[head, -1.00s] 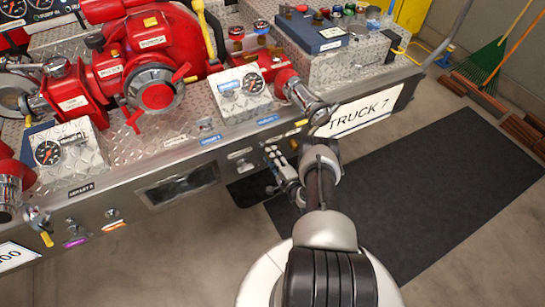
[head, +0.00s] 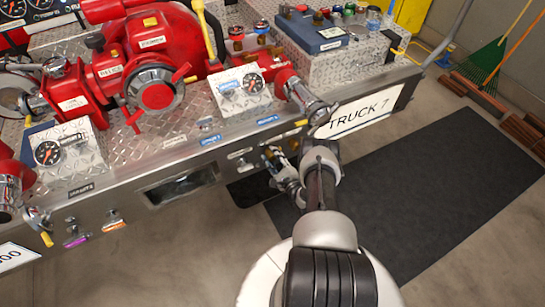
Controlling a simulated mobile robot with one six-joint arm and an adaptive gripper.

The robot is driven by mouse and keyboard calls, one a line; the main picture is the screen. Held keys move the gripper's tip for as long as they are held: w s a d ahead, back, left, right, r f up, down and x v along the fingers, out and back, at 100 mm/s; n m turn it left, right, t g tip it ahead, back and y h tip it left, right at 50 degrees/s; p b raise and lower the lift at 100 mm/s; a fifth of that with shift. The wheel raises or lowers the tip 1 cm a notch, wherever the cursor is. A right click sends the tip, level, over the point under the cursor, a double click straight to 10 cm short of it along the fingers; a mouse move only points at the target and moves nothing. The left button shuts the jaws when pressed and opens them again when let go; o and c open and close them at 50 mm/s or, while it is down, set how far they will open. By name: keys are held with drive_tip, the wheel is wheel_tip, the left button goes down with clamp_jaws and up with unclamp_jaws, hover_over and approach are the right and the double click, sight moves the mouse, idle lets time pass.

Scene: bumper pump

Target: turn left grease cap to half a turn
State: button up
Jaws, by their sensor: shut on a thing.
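My gripper (head: 279,168) is at the front face of the bumper, below the red discharge pipe at its right end. It is small and partly hidden by my own arm. It is shut on a small fitting on that face, which its fingers mostly cover. A brass-yellow spot (head: 270,153) shows by the fingertips. I cannot tell for sure from this view whether the fitting is the left grease cap, nor how far it is turned.
The diamond-plate bumper carries a red pump (head: 150,55) and gauge boxes. The red discharge pipe (head: 303,95) juts out above my gripper. The TRUCK 7 sign (head: 352,116) is close to its right. A dark mat (head: 425,190) covers open floor at right.

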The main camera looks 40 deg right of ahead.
idle(0.4)
drive_tip(key=o, duration=1.1)
drive_tip(key=shift+c, duration=0.2)
drive_tip(key=v, duration=1.2)
